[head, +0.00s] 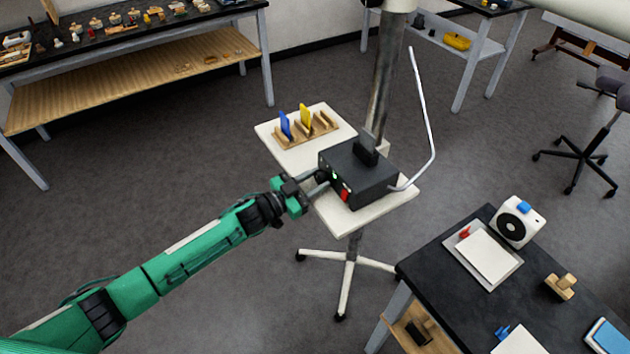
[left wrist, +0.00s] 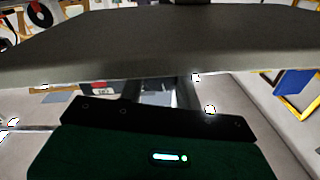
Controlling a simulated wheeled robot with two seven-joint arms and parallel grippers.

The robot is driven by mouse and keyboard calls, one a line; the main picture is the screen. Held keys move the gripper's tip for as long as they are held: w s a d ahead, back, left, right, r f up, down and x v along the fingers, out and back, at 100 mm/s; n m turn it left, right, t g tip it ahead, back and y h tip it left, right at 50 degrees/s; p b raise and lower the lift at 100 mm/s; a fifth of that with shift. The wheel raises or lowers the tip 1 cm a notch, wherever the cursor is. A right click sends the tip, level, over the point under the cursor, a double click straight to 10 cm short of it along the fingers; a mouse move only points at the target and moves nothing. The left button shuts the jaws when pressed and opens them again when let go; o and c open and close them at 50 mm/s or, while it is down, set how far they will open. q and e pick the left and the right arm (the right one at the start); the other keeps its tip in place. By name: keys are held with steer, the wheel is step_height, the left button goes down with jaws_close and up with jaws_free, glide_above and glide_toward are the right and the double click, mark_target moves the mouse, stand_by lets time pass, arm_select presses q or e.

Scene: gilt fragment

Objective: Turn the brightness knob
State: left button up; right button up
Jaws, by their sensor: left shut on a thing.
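A dark grey control box (head: 362,180) sits on a small white stand. Its front face has a small green light and a red switch (head: 344,195). My left gripper (head: 324,178) reaches the left part of that front face, its fingers shut on what appears to be the brightness knob; the fingers hide the knob itself. In the left wrist view, the fingers (left wrist: 168,94) run in under the box's broad dark edge (left wrist: 150,50), and the knob cannot be made out. My right gripper does not show.
A wooden rack (head: 306,132) with a blue and a yellow plate stands behind the box on the white stand (head: 280,120). A metal pole rises behind the box, and a bent white rod (head: 425,110) beside it. A black table (head: 450,290) stands at the lower right.

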arm_select(q)
steer(key=o, duration=1)
steer(key=shift+a, duration=0.15)
steer(key=b+v, duration=0.3)
steer(key=v, duration=1)
steer(key=shift+s+a, duration=0.2)
steer(key=shift+a, duration=0.1)
steer(key=shift+r, duration=0.1)
